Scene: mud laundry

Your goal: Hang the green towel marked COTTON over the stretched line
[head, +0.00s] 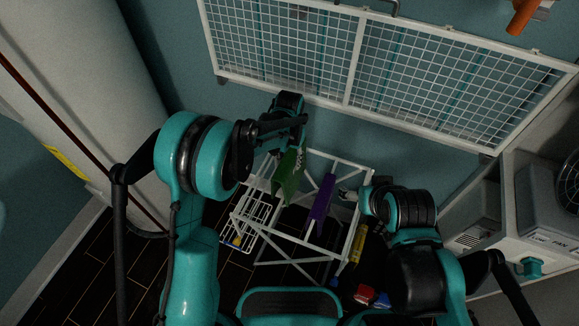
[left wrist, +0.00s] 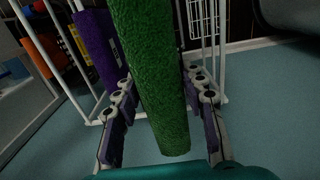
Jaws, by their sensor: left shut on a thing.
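The green towel (head: 288,172) hangs from my left gripper (head: 298,146), with small light marking too small to read. In the left wrist view the towel (left wrist: 150,75) runs between the two fingers of the left gripper (left wrist: 159,78), which is shut on it. The towel is above the left part of a white drying rack (head: 345,160). I cannot tell whether it touches the rack. The stretched line cannot be picked out clearly among the rack's bars. My right gripper (head: 349,192) is by the rack's right side, small and dark; its opening is unclear.
A purple towel (head: 322,203) hangs on the rack, right of the green one; it also shows in the left wrist view (left wrist: 97,45). A white wire shelf (head: 244,225) juts from the rack's left. A wall grid (head: 345,55) stands behind. Bottles lie low near my right arm.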

